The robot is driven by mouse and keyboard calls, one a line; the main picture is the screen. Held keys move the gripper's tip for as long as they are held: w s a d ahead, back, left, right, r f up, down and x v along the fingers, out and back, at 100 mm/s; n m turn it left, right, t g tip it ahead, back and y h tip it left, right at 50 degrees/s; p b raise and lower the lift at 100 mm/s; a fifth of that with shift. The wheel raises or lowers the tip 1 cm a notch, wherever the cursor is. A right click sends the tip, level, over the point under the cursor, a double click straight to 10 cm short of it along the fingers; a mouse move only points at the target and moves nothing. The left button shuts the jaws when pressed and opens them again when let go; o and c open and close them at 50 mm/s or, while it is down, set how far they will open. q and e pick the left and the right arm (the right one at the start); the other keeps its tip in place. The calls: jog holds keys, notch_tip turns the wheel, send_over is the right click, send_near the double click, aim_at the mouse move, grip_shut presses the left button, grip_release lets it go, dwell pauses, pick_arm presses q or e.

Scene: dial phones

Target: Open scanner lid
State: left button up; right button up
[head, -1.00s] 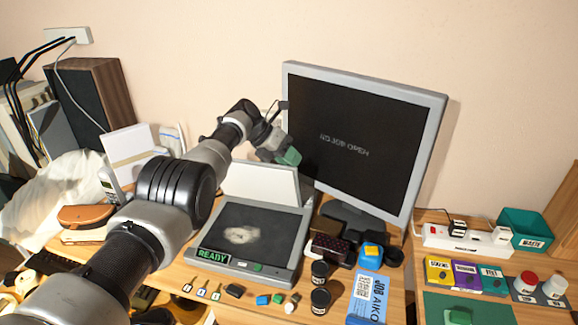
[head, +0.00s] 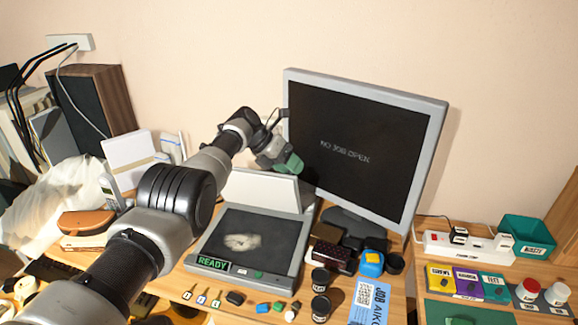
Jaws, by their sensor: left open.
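The scanner (head: 205,250) sits on the desk in the middle of the head view, with a dark glass bed and a green READY label at its front left. Its pale lid (head: 262,188) stands raised at the back edge of the bed, tilted up. My left gripper (head: 291,165), with green fingertips, is above the lid's top right, in front of the monitor's left edge. It is open and holds nothing visible. My right gripper is not in view.
The monitor (head: 360,150) reading NO JOB OPEN stands behind and right of the scanner. Small jars (head: 320,307), a blue-yellow item (head: 371,263) and several small parts lie in front. A power strip (head: 465,245), teal bin (head: 528,235) and coloured boxes are at right.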

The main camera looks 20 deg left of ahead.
pick_arm(q)
jog(key=p+v, duration=0.7)
jog(key=v, duration=0.3)
jog(key=shift+a, duration=0.25)
